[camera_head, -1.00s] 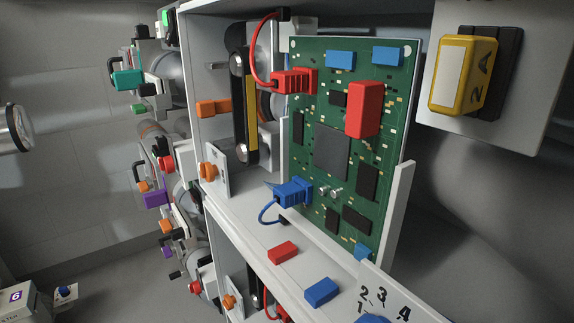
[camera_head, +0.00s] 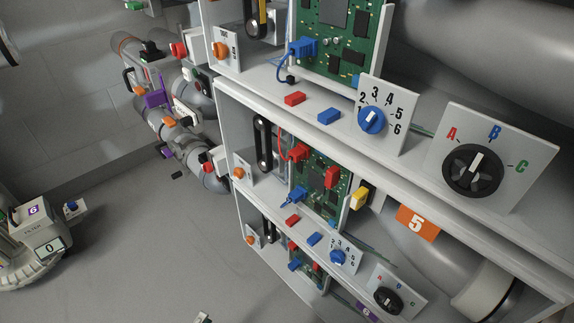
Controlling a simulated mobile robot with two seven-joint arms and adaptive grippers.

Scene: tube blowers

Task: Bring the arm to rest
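I see no arm of mine and no gripper that I can make out. A small pale piece (camera_head: 203,317) shows at the bottom edge, too cut off to identify. The view is filled by a white shelf rack (camera_head: 352,150) with several levels. A green circuit board (camera_head: 340,60) stands on the upper level, with a blue plug (camera_head: 302,47) at its left edge. A red block (camera_head: 294,98) and a blue block (camera_head: 329,116) lie on the shelf before it.
A lower board (camera_head: 322,187) stands beneath. Pipes with valves (camera_head: 160,98) run left of the rack. A white filter unit (camera_head: 40,232) stands lower left.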

